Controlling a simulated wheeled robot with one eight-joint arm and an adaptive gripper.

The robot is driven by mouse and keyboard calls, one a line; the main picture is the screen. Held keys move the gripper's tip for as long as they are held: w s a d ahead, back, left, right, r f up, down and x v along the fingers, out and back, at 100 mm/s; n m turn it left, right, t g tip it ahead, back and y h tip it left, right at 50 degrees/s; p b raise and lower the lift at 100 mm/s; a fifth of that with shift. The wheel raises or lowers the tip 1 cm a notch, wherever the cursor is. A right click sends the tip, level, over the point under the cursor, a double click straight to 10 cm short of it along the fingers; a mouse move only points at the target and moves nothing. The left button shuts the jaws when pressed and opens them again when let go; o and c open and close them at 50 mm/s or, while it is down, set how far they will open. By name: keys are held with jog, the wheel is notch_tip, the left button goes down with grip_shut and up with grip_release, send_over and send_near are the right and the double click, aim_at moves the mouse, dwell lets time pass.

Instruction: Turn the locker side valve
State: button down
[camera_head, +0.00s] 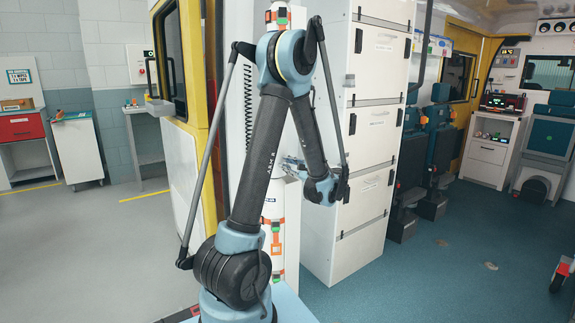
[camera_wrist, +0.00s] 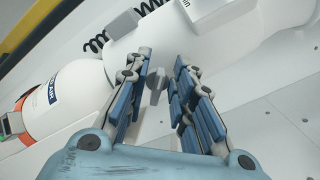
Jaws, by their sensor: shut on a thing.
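The side valve shows in the wrist view as a small grey handle (camera_wrist: 155,84) on a white fitting. My gripper (camera_wrist: 161,62) has its blue fingers on either side of the handle and is shut on it. The exact contact is hard to see. In the head view my gripper (camera_head: 292,165) reaches into the gap between the white locker (camera_head: 372,125) and a white cylinder (camera_head: 272,212), partly hidden by my arm. The valve cannot be made out in the head view.
A white cylinder with a dark label (camera_wrist: 66,92) lies left of my fingers in the wrist view, with a coiled black hose (camera_wrist: 97,42) behind. A yellow-framed door (camera_head: 188,100) stands left of my arm. The blue-green floor (camera_head: 440,270) at right is mostly clear.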

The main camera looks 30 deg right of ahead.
jog(key=n, duration=0.7)
jog(key=f+n, duration=0.1)
jog(key=n, duration=0.3)
jog(key=shift+n, duration=0.3)
jog(key=shift+a, duration=0.1)
dwell(0.3)
jog(key=c, duration=1.7)
grip_release()
jog(key=v, duration=1.2)
